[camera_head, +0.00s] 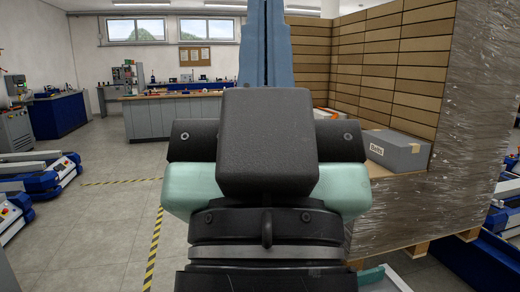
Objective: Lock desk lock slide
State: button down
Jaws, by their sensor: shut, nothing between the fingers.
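No lock slide can be made out in the head view. A long workbench with a wooden top and grey drawer fronts (172,117) stands across the room, left of centre, the nearest desk-like thing with drawers. A blue workbench (58,114) stands further left by the wall. Both are too far off to show any lock. A large dark block with teal and black parts, which looks like my own arm, fills the middle of the view and hides what lies behind it. No gripper fingers show.
A wrapped pallet stack of brown boxes (478,120) stands close on the right, with a grey carton (398,152) on its near ledge. Blue lift carts (38,183) stand at the left. Grey floor (95,225) with yellow-black tape (155,245) is free between them.

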notch_tip(320, 180, up, 16)
jog(key=p, duration=1.3)
